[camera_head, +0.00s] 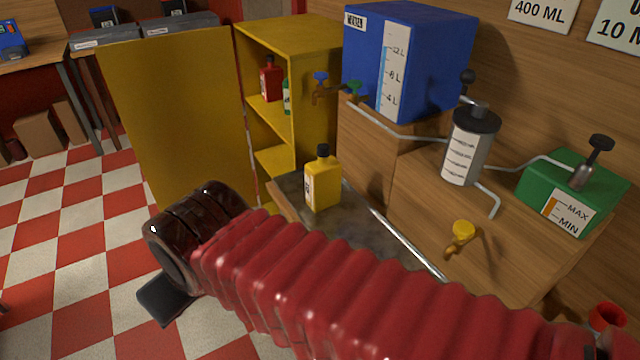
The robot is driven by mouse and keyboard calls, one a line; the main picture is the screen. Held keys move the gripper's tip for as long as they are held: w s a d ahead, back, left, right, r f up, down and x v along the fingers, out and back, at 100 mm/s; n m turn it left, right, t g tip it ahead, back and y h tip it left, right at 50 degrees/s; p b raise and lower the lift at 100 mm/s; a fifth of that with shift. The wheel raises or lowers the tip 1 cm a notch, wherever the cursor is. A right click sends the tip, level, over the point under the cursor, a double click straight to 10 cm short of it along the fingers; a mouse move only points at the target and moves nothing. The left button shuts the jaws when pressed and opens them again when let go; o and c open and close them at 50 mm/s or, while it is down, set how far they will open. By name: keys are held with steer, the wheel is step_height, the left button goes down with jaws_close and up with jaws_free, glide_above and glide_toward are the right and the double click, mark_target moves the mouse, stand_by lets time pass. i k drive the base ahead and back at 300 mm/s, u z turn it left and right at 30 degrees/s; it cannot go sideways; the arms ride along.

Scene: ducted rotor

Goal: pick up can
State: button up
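A yellow can-like container (322,185) with a black cap and a white label stands upright on a dark grey metal-looking surface (378,240) in the middle of the head view. My red ribbed arm crosses the front of the view from the lower right to a dark wrist at the left. A flat black part at its end, seemingly my gripper (166,298), shows below the wrist over the checkered floor. It is left of the yellow container and apart from it. The fingers are mostly hidden, so I cannot tell whether they are open.
An open yellow cabinet (290,35) behind holds a red bottle (270,80) and a green bottle (287,98). Its door (180,120) extends left. A metal rod (405,243) lies beside the container.

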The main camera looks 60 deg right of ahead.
mark_target(323, 176)
steer(key=i, duration=1)
steer(key=z, duration=0.05)
